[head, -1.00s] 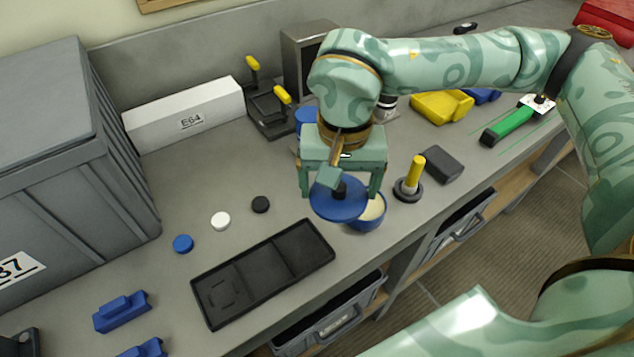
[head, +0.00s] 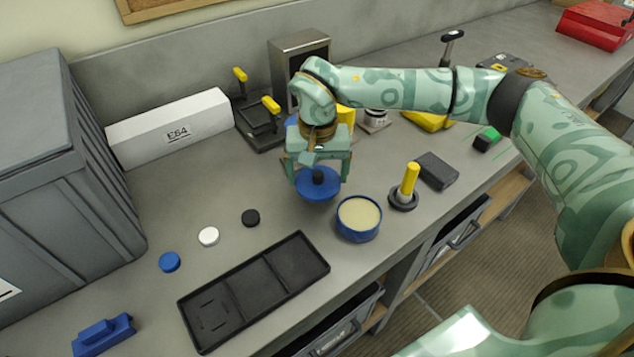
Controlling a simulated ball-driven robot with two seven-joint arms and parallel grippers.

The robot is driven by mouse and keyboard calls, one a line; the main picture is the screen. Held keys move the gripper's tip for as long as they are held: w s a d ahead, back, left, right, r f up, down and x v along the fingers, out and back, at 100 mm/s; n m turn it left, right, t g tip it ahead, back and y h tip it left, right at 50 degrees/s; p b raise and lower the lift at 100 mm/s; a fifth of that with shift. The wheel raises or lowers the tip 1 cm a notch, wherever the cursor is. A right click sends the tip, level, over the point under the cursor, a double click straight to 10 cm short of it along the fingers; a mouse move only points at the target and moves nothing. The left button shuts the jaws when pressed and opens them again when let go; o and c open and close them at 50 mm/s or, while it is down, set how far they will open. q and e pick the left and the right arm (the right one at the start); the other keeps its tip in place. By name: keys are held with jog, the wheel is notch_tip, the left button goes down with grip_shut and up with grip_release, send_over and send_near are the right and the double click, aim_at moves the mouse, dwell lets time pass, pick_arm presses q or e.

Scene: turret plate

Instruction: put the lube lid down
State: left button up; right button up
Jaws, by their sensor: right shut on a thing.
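The lube lid (head: 317,190) is a blue disc with a dark knob on top. My right gripper (head: 318,172) is shut on it by the knob and holds it over the bench, behind and left of the tub. I cannot tell for sure whether the lid's underside touches the bench. The open lube tub (head: 358,219) is blue with a cream filling and stands uncovered on the bench (head: 190,205). My left gripper is not in view.
A black compartment tray (head: 255,290) lies in front. Small blue (head: 170,262), white (head: 208,236) and black (head: 250,217) caps lie to the left. A yellow-handled tool (head: 408,182) stands in a dark ring right of the tub. A long white box (head: 170,128) stands behind.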

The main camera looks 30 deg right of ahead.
aim_at(318, 183)
jog(key=shift+w+d+f, duration=0.1)
jog(key=shift+w+f, duration=0.1)
jog(key=shift+f, duration=0.2)
jog(key=shift+f+b, duration=0.4)
jog(key=shift+f, duration=1)
jog(key=shift+f, duration=0.1)
jog(key=shift+f, duration=0.1)
jog(key=o, duration=0.8)
notch_tip(318, 183, up, 12)
jog(key=shift+r+p, duration=0.25)
jog(key=shift+p, duration=1)
jog(key=shift+f, duration=0.1)
